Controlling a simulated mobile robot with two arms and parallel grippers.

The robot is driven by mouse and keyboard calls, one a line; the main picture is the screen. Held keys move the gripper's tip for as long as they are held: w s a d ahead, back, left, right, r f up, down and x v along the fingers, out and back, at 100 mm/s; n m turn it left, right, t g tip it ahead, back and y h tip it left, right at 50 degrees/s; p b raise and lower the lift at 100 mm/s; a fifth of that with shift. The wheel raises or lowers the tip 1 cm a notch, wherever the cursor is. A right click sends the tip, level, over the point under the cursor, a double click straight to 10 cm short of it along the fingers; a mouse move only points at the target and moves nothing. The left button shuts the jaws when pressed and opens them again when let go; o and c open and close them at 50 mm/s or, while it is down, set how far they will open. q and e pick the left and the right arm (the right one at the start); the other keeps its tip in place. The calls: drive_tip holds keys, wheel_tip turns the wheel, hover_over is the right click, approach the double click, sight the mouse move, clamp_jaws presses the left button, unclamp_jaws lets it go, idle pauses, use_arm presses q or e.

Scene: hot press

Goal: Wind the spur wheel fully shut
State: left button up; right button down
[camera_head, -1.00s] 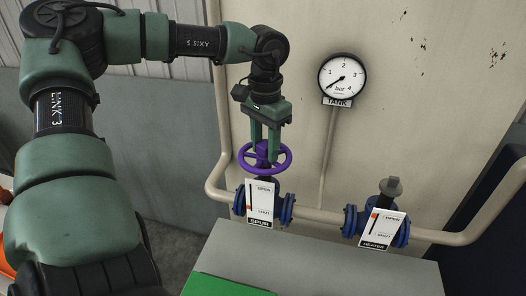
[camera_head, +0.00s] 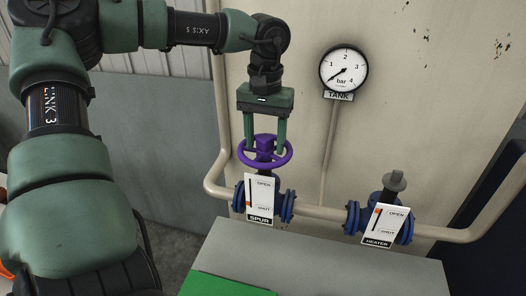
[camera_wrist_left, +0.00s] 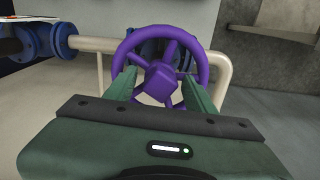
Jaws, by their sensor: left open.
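The purple spur wheel (camera_head: 284,160) sits flat on top of the blue spur valve (camera_head: 287,208), with a square hub (camera_head: 264,143) at its centre. My left gripper (camera_head: 265,141) is above the wheel, pointing down, its fingers open and spread on either side of the hub with gaps between. In the left wrist view the wheel (camera_wrist_left: 161,35) shows its rim and spokes, with the gripper (camera_wrist_left: 160,80) fingers reaching to it. The SPUR plate (camera_head: 260,198) has OPEN and SHUT marks; its small red mark is hard to read exactly. My right gripper is not in view.
The HEATER valve (camera_head: 408,229) with a grey stem stands to the right on the same beige pipe (camera_head: 322,214). The TANK gauge (camera_head: 343,69) is above, its needle low. A grey block (camera_head: 340,262) and green surface (camera_head: 225,285) lie in front.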

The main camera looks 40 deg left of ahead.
use_arm(q)
drive_tip(key=n+b, duration=0.2)
drive_tip(key=n, duration=0.4)
drive_tip(key=n+b, duration=0.1)
drive_tip(key=n, duration=0.3)
drive_tip(key=shift+n, duration=0.4)
drive_tip(key=shift+n+b, duration=0.3)
drive_tip(key=shift+n, duration=0.5)
